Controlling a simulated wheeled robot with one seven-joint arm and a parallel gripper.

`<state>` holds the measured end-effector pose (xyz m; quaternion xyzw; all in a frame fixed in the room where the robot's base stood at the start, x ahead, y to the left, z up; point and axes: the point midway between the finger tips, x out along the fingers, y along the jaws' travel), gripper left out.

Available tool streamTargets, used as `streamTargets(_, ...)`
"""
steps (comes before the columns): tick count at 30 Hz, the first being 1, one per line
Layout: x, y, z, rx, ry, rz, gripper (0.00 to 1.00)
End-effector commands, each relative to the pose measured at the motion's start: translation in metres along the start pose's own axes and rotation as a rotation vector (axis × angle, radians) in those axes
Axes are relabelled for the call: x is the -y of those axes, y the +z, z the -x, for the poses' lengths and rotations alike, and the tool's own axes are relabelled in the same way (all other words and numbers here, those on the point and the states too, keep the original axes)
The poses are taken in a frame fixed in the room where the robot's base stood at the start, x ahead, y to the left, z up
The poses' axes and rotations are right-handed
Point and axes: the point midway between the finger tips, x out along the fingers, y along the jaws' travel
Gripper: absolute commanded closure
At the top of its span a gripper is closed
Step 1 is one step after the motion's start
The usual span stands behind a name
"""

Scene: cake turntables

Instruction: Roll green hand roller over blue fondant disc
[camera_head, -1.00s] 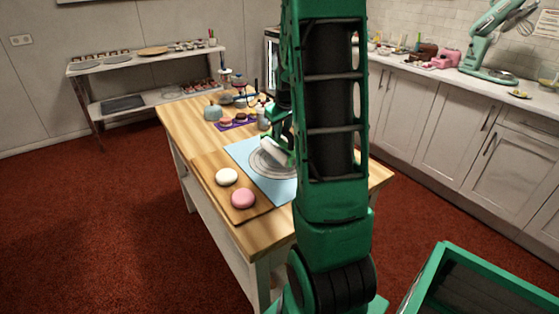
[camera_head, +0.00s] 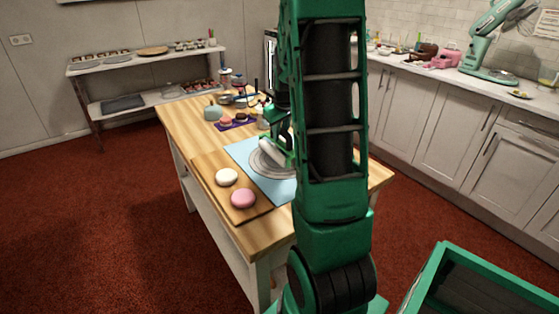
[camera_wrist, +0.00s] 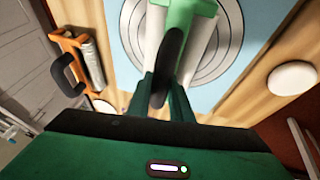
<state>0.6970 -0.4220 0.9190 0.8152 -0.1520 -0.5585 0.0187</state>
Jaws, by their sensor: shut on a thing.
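My gripper (camera_wrist: 167,88) is shut on the black handle of the green hand roller (camera_wrist: 190,10). The roller has a green frame and a white cylinder (camera_wrist: 203,45). In the head view the white cylinder (camera_head: 272,150) is tilted in the picture over grey rings (camera_head: 260,165) on a light blue mat (camera_head: 280,188). I cannot tell whether it touches the surface. The rings also show around the roller in the wrist view (camera_wrist: 130,30). I cannot make out a separate blue fondant disc. A white disc (camera_head: 227,177) and a pink disc (camera_head: 243,198) lie on the board left of the mat.
The wooden board (camera_head: 207,165) lies on a wooden worktable (camera_head: 185,125). An orange-framed roller (camera_wrist: 72,42) lies beside the mat in the wrist view. My arm hides the table's right part.

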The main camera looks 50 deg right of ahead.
Motion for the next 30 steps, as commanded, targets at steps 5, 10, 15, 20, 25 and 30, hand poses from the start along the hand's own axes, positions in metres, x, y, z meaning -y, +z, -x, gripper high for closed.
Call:
streamTargets(5, -0.001, 0.004, -0.003, 0.01, -0.003, 0.0, 1.0)
streamTargets(10, -0.002, 0.005, -0.004, 0.01, -0.003, -0.001, 1.0)
streamTargets(15, -0.011, 0.006, -0.006, 0.012, -0.002, -0.003, 1.0)
streamTargets(20, -0.013, 0.007, -0.007, 0.013, -0.003, -0.002, 1.0)
streamTargets(25, -0.012, 0.007, -0.007, 0.013, -0.004, -0.001, 1.0)
streamTargets(30, -0.004, 0.006, -0.007, 0.012, -0.007, 0.002, 1.0)
